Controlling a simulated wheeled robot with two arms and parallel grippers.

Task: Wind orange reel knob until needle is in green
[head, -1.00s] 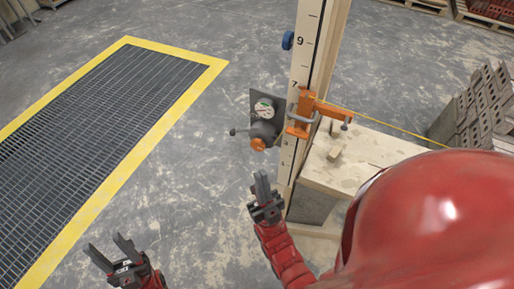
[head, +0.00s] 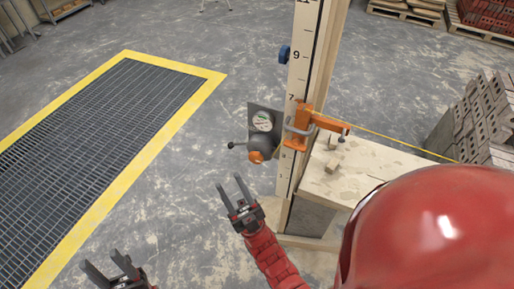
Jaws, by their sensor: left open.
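The orange reel knob (head: 255,157) sits at the bottom of a dark reel unit (head: 264,139) fixed beside the upright numbered board. A round gauge with a pale face and some green (head: 263,121) is just above it; its needle is too small to read. A side crank with a dark ball end (head: 231,145) sticks out left. My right gripper (head: 229,181) is open and empty, in front of and below the knob, apart from it. My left gripper (head: 100,259) is open and empty at the lower left, far from the reel.
The numbered board (head: 297,75) stands upright with an orange clamp (head: 299,130) and a yellow line (head: 395,146) running right. A pale bench top (head: 350,170) with small blocks is to its right. Grey blocks (head: 480,115) are stacked further right. A yellow-edged floor grate (head: 100,130) lies left.

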